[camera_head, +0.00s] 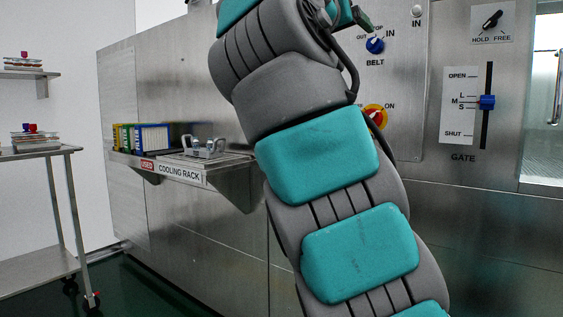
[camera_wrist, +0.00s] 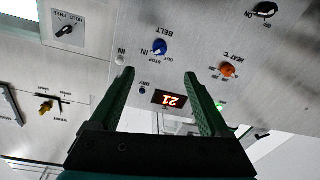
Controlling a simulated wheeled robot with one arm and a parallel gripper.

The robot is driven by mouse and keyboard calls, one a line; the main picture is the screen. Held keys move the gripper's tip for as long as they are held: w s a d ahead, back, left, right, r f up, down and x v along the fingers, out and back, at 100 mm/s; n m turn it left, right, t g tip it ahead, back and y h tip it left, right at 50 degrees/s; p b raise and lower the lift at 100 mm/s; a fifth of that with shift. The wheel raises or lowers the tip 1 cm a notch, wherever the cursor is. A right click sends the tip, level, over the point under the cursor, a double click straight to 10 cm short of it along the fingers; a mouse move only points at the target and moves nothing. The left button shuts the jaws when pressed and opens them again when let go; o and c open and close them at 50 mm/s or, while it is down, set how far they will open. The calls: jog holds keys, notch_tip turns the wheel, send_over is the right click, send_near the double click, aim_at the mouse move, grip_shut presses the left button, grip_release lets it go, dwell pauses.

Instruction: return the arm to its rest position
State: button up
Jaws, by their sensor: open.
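My gripper (camera_wrist: 160,100) shows in the wrist view with its two dark green fingers spread apart and nothing between them. It faces the steel control panel (camera_wrist: 200,45), which appears upside down there. Beyond the fingertips are the blue BELT knob (camera_wrist: 159,47) and a red display (camera_wrist: 170,99) reading 21. In the head view my grey and teal arm rises through the middle of the picture, upright and bent near the top. The gripper itself is mostly out of that view or hidden behind the arm.
The cooling rack (camera_head: 180,172) juts from the steel wall left of my arm, holding coloured binders (camera_head: 152,137) and a metal fixture (camera_head: 205,148). A wheeled cart (camera_head: 40,152) stands at far left. Right of my arm are the red knob (camera_head: 376,116) and the blue GATE slider (camera_head: 487,102).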

jog(key=w+d+f+n+g+y+p, duration=0.15)
jog(key=d+f+g, duration=0.5)
jog(key=f, duration=0.75)
jog(key=s+d+f+g+y, duration=0.15)
jog(key=s+f, duration=0.25)
jog(key=f, duration=0.5)
jog(key=s+d+f+g+y, duration=0.1)
jog(key=s+d+f, duration=0.25)
jog(key=f, duration=0.55)
jog(key=s+a+f+n+g+y+p, duration=0.1)
jog(key=s+a+f+g+y, duration=0.2)
jog(key=s+f, duration=1.2)
jog(key=s+a+f+n+g+y+p, duration=0.1)
jog(key=s+a+f+g, duration=0.4)
jog(key=s+f, duration=1)
jog(key=shift+s+a+y, duration=0.3)
jog(key=shift+s+y, duration=0.6)
